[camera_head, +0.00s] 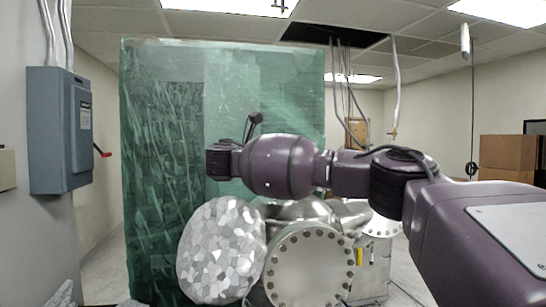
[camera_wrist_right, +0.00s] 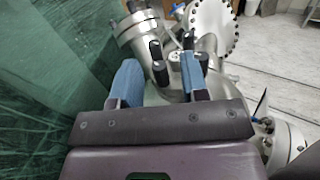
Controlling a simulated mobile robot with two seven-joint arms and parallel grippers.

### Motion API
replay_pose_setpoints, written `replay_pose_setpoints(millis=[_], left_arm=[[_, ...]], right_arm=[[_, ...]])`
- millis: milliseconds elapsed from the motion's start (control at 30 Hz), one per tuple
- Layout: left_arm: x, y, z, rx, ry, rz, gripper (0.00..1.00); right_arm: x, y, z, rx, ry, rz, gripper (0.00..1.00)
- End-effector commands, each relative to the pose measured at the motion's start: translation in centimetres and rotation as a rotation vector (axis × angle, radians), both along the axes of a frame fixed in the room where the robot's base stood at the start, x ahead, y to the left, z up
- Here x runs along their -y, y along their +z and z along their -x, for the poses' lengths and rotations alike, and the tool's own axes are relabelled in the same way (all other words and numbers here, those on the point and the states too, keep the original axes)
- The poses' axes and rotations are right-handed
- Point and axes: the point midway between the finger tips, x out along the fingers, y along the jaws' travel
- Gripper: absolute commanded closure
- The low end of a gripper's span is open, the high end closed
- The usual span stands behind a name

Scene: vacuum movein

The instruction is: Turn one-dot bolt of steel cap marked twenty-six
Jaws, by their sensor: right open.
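My right gripper (camera_wrist_right: 172,50) is open in the wrist view, with blue-padded fingers spread and nothing held between them. It is above the steel chamber's pipework, with a gap between the fingertips. In the head view its fingers cannot be made out behind my purple arm. A round bolted steel cap (camera_head: 308,266) faces me at the bottom centre of the head view. The wrist view shows a bolted steel cap (camera_wrist_right: 211,22) beyond the fingertips and another flange (camera_wrist_right: 137,27) to their left. No number twenty-six or one-dot mark is readable. My left gripper is out of view.
A foil-covered round part (camera_head: 221,250) sits left of the cap. A green plastic-wrapped panel (camera_head: 160,160) stands close behind and left. A grey electrical box (camera_head: 58,130) is on the left wall. Cardboard boxes (camera_head: 507,157) are at far right. Cables hang from the ceiling.

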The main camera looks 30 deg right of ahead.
Motion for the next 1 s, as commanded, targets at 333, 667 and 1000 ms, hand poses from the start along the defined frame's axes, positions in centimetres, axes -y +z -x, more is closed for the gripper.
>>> replay_pose_setpoints(millis=[333, 667, 1000], left_arm=[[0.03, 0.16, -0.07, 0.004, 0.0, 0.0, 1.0], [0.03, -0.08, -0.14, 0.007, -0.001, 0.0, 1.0], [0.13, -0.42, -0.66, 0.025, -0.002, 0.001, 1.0]], right_arm=[[0.0, -0.01, 0.0, 0.0, 0.0, 0.0, 0.84], [0.12, -0.15, 0.06, 0.001, 0.03, -0.001, 1.0], [0.26, -0.19, 0.37, 0.002, 0.245, 0.005, 1.0]])
